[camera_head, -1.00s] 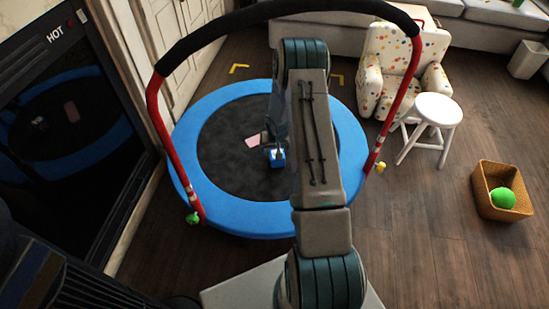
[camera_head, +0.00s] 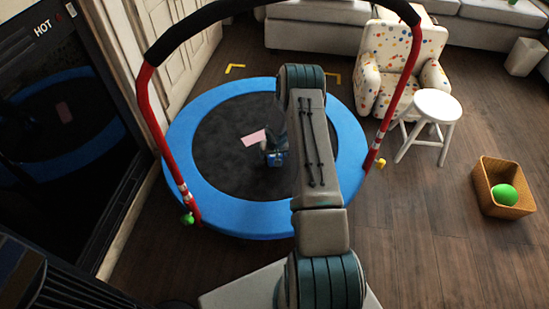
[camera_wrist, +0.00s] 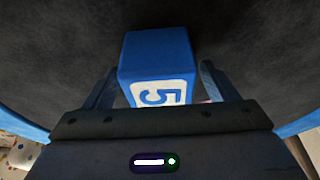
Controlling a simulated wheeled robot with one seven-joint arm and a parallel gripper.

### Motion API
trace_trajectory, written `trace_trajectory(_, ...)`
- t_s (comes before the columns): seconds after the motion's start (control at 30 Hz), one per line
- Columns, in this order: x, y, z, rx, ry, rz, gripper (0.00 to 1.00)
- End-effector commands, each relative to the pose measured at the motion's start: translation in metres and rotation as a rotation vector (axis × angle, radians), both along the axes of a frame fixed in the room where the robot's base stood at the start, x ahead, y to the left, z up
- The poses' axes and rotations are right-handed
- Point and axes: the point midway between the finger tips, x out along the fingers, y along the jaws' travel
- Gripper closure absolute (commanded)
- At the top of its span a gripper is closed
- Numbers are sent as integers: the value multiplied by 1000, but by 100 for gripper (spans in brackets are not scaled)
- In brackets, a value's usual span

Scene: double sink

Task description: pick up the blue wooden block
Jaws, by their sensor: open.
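The blue wooden block (camera_wrist: 156,58) has a white face with a blue "5". In the wrist view it stands between the two fingers of my gripper (camera_wrist: 157,90), which are open on either side of it. A narrow gap shows on each side of the block. In the head view the block (camera_head: 275,160) is on the black mat of the blue-rimmed trampoline (camera_head: 215,160), partly covered by my gripper (camera_head: 275,153). The lower part of the block is hidden behind the gripper body in the wrist view.
A pink flat piece (camera_head: 254,137) lies on the mat beside the block. A red handlebar with a black top (camera_head: 150,110) arches over the trampoline. A white stool (camera_head: 436,108), a dotted armchair (camera_head: 397,65) and a basket with a green ball (camera_head: 487,205) stand at the right.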

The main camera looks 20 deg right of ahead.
Motion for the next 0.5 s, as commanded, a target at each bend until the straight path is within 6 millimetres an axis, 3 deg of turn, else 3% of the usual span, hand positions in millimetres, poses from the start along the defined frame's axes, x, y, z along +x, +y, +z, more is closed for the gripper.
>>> trace_trajectory(0.03, 0, 0, 0, 0, 0, 0, 20)
trace_trajectory(0.2, 0, 0, 0, 0, 0, 0, 67)
trace_trajectory(0.5, 0, 0, 1, 0, 0, 0, 70)
